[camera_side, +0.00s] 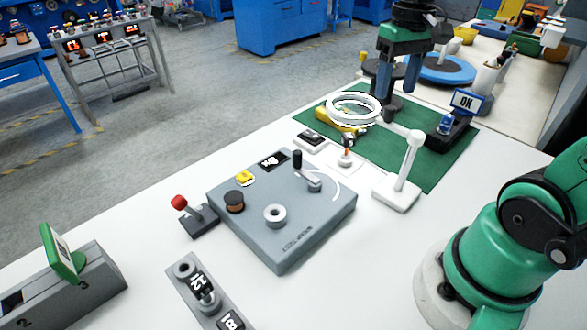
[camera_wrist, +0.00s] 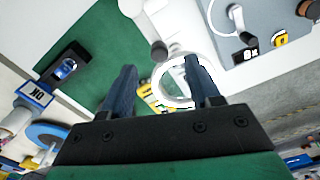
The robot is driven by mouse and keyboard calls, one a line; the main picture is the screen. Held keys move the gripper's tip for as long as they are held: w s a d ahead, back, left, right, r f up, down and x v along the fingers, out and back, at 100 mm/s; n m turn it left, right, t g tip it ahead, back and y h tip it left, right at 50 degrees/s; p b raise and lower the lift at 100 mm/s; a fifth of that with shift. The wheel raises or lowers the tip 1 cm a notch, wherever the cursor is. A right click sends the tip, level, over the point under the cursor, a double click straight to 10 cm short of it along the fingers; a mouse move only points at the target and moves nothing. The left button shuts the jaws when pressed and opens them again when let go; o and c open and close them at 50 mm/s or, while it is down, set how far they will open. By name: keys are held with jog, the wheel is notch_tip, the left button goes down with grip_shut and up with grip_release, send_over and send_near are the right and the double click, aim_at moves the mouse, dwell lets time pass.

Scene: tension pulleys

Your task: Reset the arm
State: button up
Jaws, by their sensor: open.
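My gripper (camera_side: 398,78) hangs high at the back, over the far part of the green mat (camera_side: 440,168). Its two blue fingers are apart with nothing visible between them. In the wrist view my gripper (camera_wrist: 160,65) shows the same wide gap, with the mat, a white ring lamp and a yellow item beyond it. The grey test box (camera_side: 318,232) stands on the white table, left of and nearer than the gripper. It carries a black-knobbed crank, a brown spool and a pale roller.
The ring lamp (camera_side: 414,150) stands between gripper and test box. A dark stand with an OK sign (camera_side: 467,102) is right of the gripper. A red-knobbed lever (camera_side: 179,202), a numbered strip (camera_side: 183,270) and a grey rack (camera_side: 95,280) with a green-framed card are on the left.

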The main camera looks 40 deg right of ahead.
jog(key=shift+r, duration=0.65)
jog(key=shift+a+f, duration=0.1)
jog(key=w+a+f+n+t, duration=0.2)
jog(key=a+f+n+t, duration=0.2)
jog(key=a, duration=0.6)
notch_tip(320, 180, down, 2)
jog(key=t, duration=0.3)
jog(key=shift+w+f, duration=0.15)
jog(key=shift+w, duration=0.25)
jog(key=shift+a, duration=0.1)
